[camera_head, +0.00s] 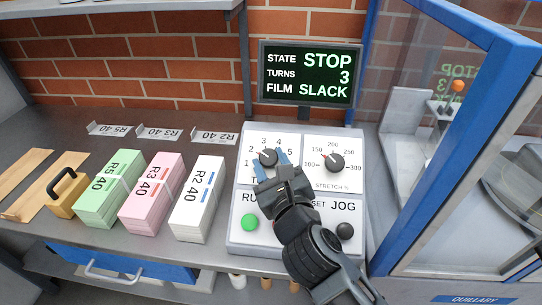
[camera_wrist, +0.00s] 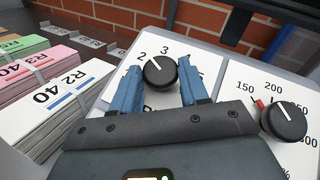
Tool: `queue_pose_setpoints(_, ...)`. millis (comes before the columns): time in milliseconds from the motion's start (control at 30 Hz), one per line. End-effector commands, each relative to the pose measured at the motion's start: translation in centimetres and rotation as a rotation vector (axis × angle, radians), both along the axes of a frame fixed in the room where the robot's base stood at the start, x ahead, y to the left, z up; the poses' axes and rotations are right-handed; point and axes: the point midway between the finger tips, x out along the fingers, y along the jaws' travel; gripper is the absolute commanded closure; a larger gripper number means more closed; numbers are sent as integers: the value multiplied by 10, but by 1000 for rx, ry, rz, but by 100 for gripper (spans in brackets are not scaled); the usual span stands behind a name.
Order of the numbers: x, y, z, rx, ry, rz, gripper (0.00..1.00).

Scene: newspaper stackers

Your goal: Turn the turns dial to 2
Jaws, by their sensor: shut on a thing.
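The turns dial (camera_head: 268,157) is a round black knob on the upper left of the white control panel (camera_head: 241,185), with numbers around it. In the wrist view the dial (camera_wrist: 160,72) has a white pointer line aimed up and left, roughly between 2 and 3. My gripper (camera_head: 270,160) has its blue fingers on either side of the dial and is shut on it. The wrist view shows the fingers to the left and right of the knob. The display (camera_head: 310,75) reads STATE STOP, TURNS 3, FILM SLACK. My gripper hides part of the panel's lettering.
A green button (camera_head: 250,222) and a black jog knob (camera_head: 345,231) are below. Banded paper stacks, including the white one (camera_head: 198,200), stand left. A blue-framed machine (camera_head: 420,200) stands right.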

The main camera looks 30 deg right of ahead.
Motion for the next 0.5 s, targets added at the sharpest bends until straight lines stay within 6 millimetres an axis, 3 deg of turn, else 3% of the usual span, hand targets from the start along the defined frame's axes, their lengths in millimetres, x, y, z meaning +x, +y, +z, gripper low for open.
queue_pose_setpoints(400, 0, 2, -1, -1, 3, 7, 86)
queue_pose_setpoints(433, 0, 2, -1, -1, 3, 7, 54)
queue_pose_setpoints(500, 0, 1, -1, -1, 3, 7, 47)
